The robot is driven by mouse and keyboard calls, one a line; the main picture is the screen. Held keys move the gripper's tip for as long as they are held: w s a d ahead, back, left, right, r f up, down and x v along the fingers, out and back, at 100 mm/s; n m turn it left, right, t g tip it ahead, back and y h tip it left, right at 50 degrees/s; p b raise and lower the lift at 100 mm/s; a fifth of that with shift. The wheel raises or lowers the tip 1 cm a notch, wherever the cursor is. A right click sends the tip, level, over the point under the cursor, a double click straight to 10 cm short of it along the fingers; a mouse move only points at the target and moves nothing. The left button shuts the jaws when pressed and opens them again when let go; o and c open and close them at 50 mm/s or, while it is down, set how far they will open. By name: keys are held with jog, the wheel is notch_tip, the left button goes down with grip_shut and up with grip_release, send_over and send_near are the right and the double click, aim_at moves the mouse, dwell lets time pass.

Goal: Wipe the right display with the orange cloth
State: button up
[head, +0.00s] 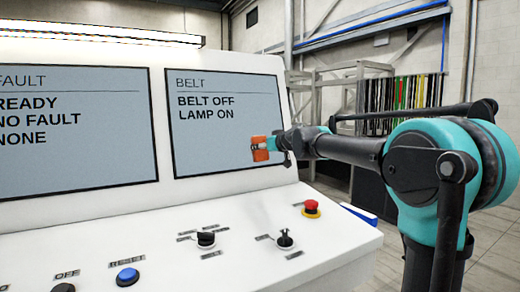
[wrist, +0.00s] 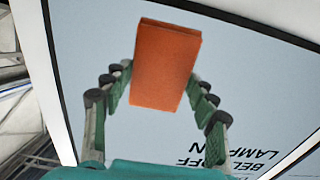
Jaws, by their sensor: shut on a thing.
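The right display (head: 226,121) is a grey-blue screen reading "BELT", "BELT OFF" and "LAMP ON". It also fills much of the wrist view (wrist: 85,50), with its text upside down. The orange cloth (head: 260,148) is a folded block in front of the display's right edge. In the wrist view the orange cloth (wrist: 165,65) sits between the fingers of my gripper (wrist: 160,80). My gripper (head: 272,146) is shut on the cloth. The cloth is close to the screen; I cannot tell whether it touches.
A left display (head: 75,125) reads "FAULT". The sloped white console (head: 180,265) below carries a blue button (head: 127,276), a black selector switch (head: 206,239), a key switch (head: 285,239) and a red emergency stop (head: 311,207). A rack (head: 400,100) stands behind at right.

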jog(key=shift+a, duration=0.15)
jog(key=shift+s+a, duration=0.5)
jog(key=shift+a, duration=0.35)
jog(key=shift+s+a, duration=0.45)
jog(key=shift+a, duration=0.35)
jog(key=shift+c, duration=0.5)
jog(key=shift+s, duration=0.1)
jog(key=shift+v, duration=2.85)
jog(key=shift+d, duration=0.15)
jog(key=v, duration=0.3)
